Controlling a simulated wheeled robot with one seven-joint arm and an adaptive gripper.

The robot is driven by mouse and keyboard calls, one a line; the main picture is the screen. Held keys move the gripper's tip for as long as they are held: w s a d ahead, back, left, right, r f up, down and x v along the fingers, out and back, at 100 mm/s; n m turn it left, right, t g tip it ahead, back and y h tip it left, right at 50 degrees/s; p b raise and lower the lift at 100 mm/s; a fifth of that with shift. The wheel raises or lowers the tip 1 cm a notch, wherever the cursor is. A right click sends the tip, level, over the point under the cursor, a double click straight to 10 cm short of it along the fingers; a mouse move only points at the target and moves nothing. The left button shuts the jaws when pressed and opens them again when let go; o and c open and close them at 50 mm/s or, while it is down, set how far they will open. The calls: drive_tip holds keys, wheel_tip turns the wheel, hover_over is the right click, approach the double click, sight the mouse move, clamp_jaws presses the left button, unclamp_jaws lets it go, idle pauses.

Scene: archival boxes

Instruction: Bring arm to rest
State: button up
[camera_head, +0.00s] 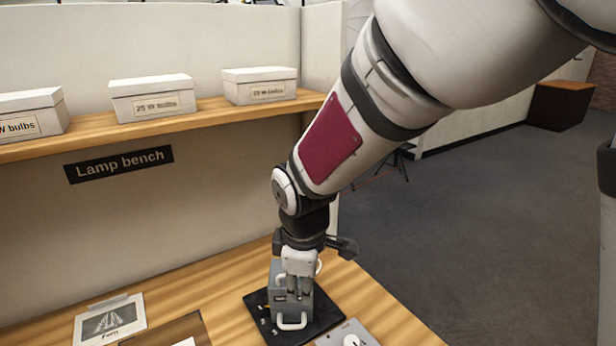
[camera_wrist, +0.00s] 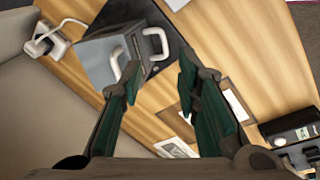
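My arm reaches down from the upper right over the wooden bench in the head view. My gripper (camera_head: 298,284) points down and overlaps a grey box with white handles (camera_head: 304,308) in that view. In the wrist view my gripper (camera_wrist: 160,78) is open, its two green-padded fingers apart with bare wood and part of a dark mat seen between them. The grey box (camera_wrist: 104,62) lies beyond the left finger there, and nothing is held. Whether a finger touches the box or its handle cannot be told.
The grey box stands on a black mat (camera_head: 258,300) on the bench (camera_head: 232,300). A printed card (camera_head: 108,320) lies left, and a grey panel with a white knob (camera_head: 352,338) lies right. Several white boxes, including one marked 25 W (camera_head: 152,98), line the shelf (camera_head: 190,118) behind.

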drive_tip(key=s+d+r+m+t, duration=0.1)
drive_tip(key=s+d+r+m, duration=0.3)
drive_tip(key=d+r, duration=0.25)
drive_tip(key=s+d+r+m, duration=0.3)
drive_tip(key=d+r+m, duration=0.15)
drive_tip(key=d, duration=0.25)
drive_tip(key=s+d+r+m+t, duration=0.1)
drive_tip(key=s+d+r+m, duration=0.2)
drive_tip(key=s+d+m, duration=0.5)
drive_tip(key=s, duration=0.3)
drive_tip(key=shift+s+h, duration=0.3)
drive_tip(key=shift+s, duration=0.1)
idle(0.7)
